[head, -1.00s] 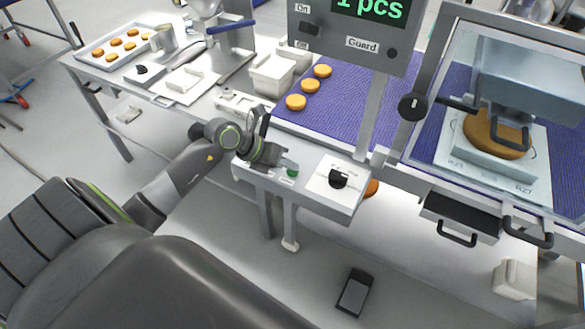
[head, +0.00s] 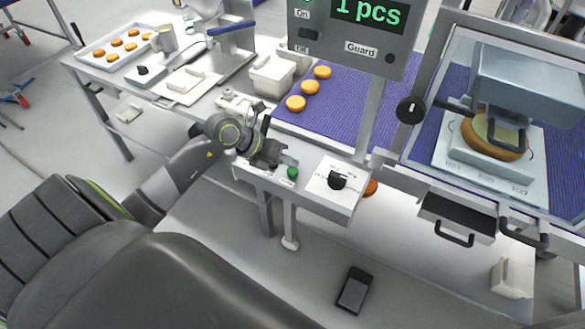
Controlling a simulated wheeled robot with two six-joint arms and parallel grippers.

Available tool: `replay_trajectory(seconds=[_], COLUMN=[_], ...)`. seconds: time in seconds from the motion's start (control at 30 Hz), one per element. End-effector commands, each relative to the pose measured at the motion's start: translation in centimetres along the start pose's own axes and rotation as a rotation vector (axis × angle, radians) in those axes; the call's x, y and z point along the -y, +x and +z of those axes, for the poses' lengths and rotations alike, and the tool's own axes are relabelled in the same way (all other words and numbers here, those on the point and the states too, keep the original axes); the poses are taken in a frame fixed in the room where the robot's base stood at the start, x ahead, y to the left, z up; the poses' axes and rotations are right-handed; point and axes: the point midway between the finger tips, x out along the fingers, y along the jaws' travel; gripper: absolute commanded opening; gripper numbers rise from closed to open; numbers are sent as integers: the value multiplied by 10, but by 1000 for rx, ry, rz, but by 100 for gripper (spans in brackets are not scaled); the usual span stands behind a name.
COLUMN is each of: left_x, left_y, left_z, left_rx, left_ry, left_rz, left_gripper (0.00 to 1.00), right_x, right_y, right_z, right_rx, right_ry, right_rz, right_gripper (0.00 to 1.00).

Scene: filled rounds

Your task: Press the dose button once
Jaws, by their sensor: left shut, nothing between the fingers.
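A small green button (head: 292,172) sits on the white control ledge (head: 318,198) at the front of the machine, with small labels I cannot read. My left gripper (head: 268,158) is shut and empty, low over the ledge just left of the green button and apart from it. The gripper hides part of the ledge, so I cannot tell what lies under it. Behind the clear guard at the right, an orange-brown round (head: 484,140) with a pale top sits on a white scale-like plate (head: 455,155). My right gripper is not in view.
A black rotary knob (head: 337,180) is right of the button. The display (head: 368,12) reads "1 pcs". Several rounds (head: 296,103) lie on the purple belt (head: 335,110), and more fill a tray (head: 92,55) at the back left. A dark device (head: 355,290) lies on the floor.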

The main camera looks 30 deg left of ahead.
Motion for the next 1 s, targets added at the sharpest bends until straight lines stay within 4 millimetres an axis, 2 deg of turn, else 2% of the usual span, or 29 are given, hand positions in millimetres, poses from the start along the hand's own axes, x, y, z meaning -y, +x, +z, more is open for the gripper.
replay_trajectory(seconds=[0.6,1.0], left_x=[26,26], left_y=[-35,-35], left_z=[26,26], left_rx=[1,0], left_ry=[1,0], left_rz=[0,0], left_gripper=[0,0], right_x=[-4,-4], right_y=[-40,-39], right_z=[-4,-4], right_rx=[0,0], right_ry=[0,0], right_rz=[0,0], right_gripper=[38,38])
